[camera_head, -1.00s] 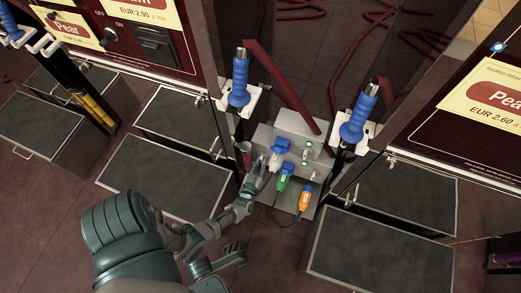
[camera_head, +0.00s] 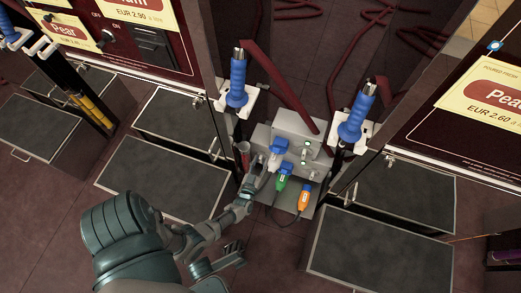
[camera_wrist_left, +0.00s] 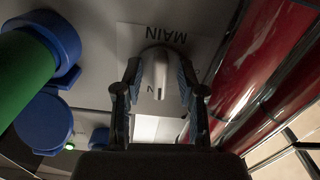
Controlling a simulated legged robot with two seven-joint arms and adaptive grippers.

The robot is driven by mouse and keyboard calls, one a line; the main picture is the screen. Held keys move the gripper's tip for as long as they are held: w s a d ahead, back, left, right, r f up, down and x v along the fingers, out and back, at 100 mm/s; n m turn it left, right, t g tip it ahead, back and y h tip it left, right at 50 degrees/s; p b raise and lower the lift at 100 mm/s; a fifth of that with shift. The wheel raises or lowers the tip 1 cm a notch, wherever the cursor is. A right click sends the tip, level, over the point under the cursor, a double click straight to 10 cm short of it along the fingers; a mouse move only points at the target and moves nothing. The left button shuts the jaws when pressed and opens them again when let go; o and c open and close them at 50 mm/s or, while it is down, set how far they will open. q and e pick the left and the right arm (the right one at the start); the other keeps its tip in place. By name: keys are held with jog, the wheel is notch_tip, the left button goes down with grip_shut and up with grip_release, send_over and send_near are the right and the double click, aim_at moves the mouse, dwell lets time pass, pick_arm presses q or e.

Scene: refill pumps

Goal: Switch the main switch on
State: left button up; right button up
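The main switch (camera_wrist_left: 160,68) is a light grey knob on a pale panel with an upside-down MAIN label (camera_wrist_left: 165,36) in the left wrist view. My left gripper (camera_wrist_left: 158,80) has one finger on each side of the knob, close against it; any small gap is hard to see. In the head view my left gripper (camera_head: 260,172) reaches the left side of the grey socket box (camera_head: 298,125), and the knob is hidden there. Part of the lettering below the knob shows between the fingers.
Blue-handled nozzles (camera_head: 237,82) (camera_head: 356,114) hang on both sides. A red pipe (camera_wrist_left: 255,60) runs close right of the gripper in the wrist view.

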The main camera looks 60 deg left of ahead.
pick_arm(q)
jog(key=shift+s, duration=0.1)
jog(key=v, duration=1.1)
jog(key=shift+s+d, duration=0.3)
jog(key=shift+f, duration=0.1)
